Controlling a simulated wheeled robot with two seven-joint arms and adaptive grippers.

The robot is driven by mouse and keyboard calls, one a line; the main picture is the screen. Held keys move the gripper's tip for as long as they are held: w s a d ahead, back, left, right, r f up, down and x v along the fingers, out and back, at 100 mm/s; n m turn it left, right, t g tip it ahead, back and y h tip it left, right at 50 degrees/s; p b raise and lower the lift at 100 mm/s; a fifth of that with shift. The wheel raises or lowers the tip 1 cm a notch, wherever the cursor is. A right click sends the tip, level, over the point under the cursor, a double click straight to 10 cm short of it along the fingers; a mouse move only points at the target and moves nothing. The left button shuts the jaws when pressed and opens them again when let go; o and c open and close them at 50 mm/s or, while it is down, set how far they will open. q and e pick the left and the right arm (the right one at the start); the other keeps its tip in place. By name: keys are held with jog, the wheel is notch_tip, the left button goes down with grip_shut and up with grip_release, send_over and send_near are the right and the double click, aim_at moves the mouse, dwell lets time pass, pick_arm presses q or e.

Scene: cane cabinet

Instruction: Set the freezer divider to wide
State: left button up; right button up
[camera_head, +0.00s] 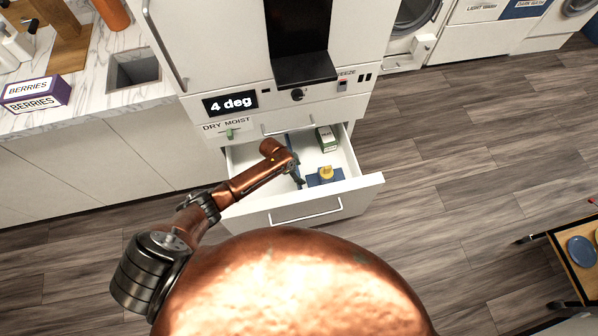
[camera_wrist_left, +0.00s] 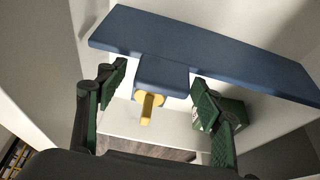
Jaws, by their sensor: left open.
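The freezer drawer (camera_head: 272,209) is pulled open. A blue divider panel (camera_wrist_left: 205,52) crosses the left wrist view, and a blue block (camera_wrist_left: 162,74) with a yellow tab (camera_wrist_left: 146,108) joins its near side. In the head view the yellow tab (camera_head: 326,172) stands up on blue inside the drawer's right half. My left gripper (camera_head: 297,178) reaches into the drawer, just left of the tab. In the left wrist view its open fingers (camera_wrist_left: 160,88) lie either side of the block and tab. I cannot tell whether they touch it. My right gripper is not in view.
A green box (camera_head: 326,138) lies at the drawer's back right; it also shows behind the right finger in the left wrist view (camera_wrist_left: 230,112). Drawer walls stand close around my gripper.

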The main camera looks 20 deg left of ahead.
pick_arm(q)
jog(key=shift+r, duration=0.1)
jog(key=v, duration=1.1)
jog(key=shift+r, duration=0.4)
jog(key=shift+s+a, duration=0.1)
jog(key=shift+s, duration=0.05)
